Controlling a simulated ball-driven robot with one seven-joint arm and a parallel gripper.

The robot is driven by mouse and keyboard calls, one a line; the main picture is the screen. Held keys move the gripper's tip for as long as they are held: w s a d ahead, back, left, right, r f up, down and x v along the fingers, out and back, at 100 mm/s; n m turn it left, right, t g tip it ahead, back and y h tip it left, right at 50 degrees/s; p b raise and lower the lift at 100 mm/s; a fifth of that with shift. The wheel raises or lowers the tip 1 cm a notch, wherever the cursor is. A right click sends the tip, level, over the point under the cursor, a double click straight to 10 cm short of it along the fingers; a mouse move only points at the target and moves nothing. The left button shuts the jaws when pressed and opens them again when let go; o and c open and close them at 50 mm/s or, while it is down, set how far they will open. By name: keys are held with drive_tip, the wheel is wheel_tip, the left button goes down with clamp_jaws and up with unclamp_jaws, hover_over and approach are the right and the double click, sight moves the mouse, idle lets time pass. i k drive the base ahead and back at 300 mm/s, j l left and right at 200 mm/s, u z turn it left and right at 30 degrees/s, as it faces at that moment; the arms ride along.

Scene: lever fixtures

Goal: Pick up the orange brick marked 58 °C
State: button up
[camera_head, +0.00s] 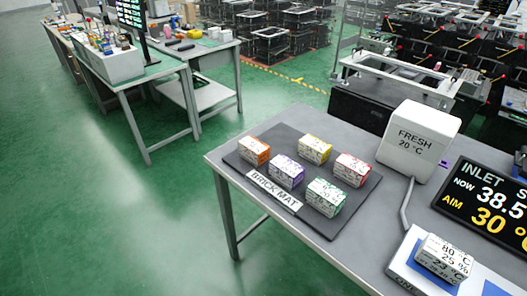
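The orange brick (254,151) sits at the left corner of the dark brick mat (290,132) on the grey table. Its sides carry black-on-white print that is too small to read, so I cannot confirm the 58 °C mark. A purple brick (287,171) is just to its right and nearer, and a yellow brick (315,149) is to its right. They look apart from it, with narrow gaps. My gripper is not in view.
A red brick (352,169) and a green brick (326,197) share the mat. Right stand a white box marked FRESH 20 °C (418,140), a display (487,208) reading NOW 38.5 and AIM 30, and a printed brick (444,259) on a blue pad. Green floor lies left.

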sight(255, 153)
drive_tip(key=u, duration=0.45)
drive_tip(key=i+u, duration=0.4)
drive_tip(key=i+l+u, duration=0.2)
drive_tip(key=u, duration=0.2)
drive_tip(key=i, duration=0.1)
